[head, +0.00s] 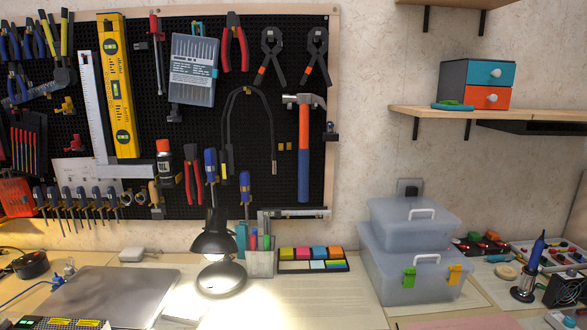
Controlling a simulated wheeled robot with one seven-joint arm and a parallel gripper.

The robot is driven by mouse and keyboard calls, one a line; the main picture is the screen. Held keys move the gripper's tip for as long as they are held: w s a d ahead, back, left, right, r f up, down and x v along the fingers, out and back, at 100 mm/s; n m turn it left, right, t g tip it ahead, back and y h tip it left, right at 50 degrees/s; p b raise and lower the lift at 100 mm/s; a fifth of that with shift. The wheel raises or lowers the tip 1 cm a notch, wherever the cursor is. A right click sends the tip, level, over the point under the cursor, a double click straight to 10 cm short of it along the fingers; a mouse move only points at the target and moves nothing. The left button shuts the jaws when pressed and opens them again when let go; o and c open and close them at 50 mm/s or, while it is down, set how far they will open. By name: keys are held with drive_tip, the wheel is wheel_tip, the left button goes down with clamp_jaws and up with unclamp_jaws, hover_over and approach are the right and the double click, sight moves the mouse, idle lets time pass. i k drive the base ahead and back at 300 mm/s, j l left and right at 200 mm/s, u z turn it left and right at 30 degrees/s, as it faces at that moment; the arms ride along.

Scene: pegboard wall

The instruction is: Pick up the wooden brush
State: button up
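I cannot make out a wooden brush for certain in the head view. A small tan, wood-coloured item (154,194) with a dark lower end hangs low on the pegboard (270,200), just below a red-capped bottle (164,160). It could be a brush, but it is too small to tell. My gripper is not in view, so its state and its distance from anything are not shown.
A black desk lamp (214,245) stands lit on the table, beside a clear pen holder (260,262) and colored sticky notes (312,253). Clear storage boxes (412,265) and a soldering iron (534,258) stand right. The table's front middle (310,305) holds flat paper.

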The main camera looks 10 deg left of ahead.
sight(157, 213)
drive_tip(key=i+j+u, duration=0.3)
drive_tip(key=i+j, duration=0.15)
drive_tip(key=i+j+u, duration=0.3)
drive_tip(key=i+j, duration=0.15)
drive_tip(key=i, duration=0.15)
drive_tip(key=i+j, duration=0.2)
drive_tip(key=i, duration=0.1)
